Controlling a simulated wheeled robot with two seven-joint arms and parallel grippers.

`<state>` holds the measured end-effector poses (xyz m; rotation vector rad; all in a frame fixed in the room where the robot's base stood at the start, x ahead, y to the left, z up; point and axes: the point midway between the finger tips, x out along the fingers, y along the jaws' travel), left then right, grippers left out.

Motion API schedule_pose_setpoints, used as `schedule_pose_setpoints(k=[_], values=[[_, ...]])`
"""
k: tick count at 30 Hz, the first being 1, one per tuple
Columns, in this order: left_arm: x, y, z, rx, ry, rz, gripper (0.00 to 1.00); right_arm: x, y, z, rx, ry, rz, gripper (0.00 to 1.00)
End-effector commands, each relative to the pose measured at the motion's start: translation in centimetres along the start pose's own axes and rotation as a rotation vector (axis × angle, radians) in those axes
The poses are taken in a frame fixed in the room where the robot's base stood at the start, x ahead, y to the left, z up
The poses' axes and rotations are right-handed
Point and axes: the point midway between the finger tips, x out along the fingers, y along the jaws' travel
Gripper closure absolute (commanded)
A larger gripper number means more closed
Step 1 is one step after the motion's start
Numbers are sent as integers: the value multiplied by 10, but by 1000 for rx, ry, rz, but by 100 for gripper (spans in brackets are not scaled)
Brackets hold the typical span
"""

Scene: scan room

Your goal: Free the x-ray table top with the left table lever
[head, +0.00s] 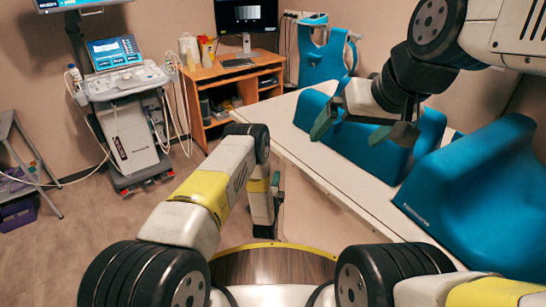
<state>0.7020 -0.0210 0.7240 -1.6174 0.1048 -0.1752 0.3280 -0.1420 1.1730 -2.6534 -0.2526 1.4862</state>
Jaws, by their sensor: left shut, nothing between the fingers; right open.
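The x-ray table top (345,178) is a long pale slab running from the middle of the head view to the lower right. I cannot make out the left table lever; the near side of the table is partly hidden by my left arm. My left gripper (276,190) is at the near side of the table, below the top's edge, with its fingers shut and nothing seen in them. My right gripper (352,130) is open and empty above the table top, in front of the blue supports.
Blue padded supports (470,190) stand along the table's far side. An ultrasound cart (130,120) is at the left, and a wooden desk (225,85) with a monitor (246,16) is behind. A grey stand (30,160) is at the far left. The floor between is clear.

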Motion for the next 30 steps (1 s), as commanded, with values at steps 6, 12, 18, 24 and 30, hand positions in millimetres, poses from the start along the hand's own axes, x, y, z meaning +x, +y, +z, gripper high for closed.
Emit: schedule_pose_setpoints(k=[6, 12, 18, 24, 30], values=[[38, -1, 1, -2, -2, -5, 100, 0, 0, 0, 0, 0, 0, 0], [82, -2, 1, -2, -2, -5, 100, 0, 0, 0, 0, 0, 0, 0], [87, 0, 22, 0, -4, 1, 100, 0, 0, 0, 0, 0, 0, 0], [81, 0, 36, 0, -1, 1, 100, 0, 0, 0, 0, 0, 0, 0], [80, -1, 38, 0, 0, -1, 100, 0, 0, 0, 0, 0, 0, 0]])
